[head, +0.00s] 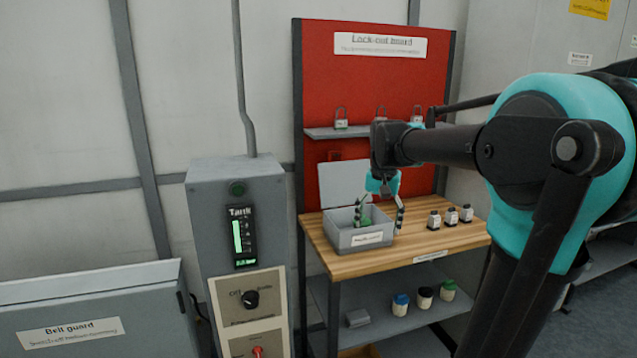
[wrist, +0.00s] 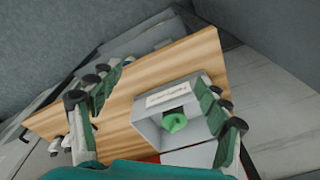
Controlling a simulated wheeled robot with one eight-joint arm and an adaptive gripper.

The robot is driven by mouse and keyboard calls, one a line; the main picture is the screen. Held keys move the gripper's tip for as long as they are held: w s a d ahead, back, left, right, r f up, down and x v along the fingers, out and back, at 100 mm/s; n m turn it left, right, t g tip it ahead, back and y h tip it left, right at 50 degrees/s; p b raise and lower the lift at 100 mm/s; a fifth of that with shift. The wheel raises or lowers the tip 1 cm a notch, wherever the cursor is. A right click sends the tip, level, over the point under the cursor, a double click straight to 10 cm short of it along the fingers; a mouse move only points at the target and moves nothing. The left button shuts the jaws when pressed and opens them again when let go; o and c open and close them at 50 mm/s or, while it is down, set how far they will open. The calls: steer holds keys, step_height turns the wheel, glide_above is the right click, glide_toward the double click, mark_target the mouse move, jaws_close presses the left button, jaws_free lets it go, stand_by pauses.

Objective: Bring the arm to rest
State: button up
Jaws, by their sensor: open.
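My gripper (head: 383,208) hangs from my arm over the grey box at the bench's left side. Its two fingers are apart, and it also shows in the wrist view (wrist: 160,105). The grey open box (head: 366,239) has a white label on its front and stands on the wooden bench. A green object (wrist: 174,121) lies inside the box, between the fingers in the wrist view. It is apart from both fingers there. My arm reaches in from the right of the head view.
The wooden bench top (head: 440,238) carries several small bottles (head: 450,217) at right. A red lock-out board (head: 345,75) with a shelf of padlocks (head: 380,115) stands behind. A grey control cabinet (head: 236,200) stands left of the bench. Jars (head: 424,298) stand on the lower shelf.

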steer(key=s+d+f+n+t, duration=0.3)
steer(key=s+f+n, duration=0.1)
steer(key=s+f, duration=1.4)
step_height(320, 180, down, 4)
steer(key=shift+s+f, duration=0.1)
steer(key=shift+s, duration=0.2)
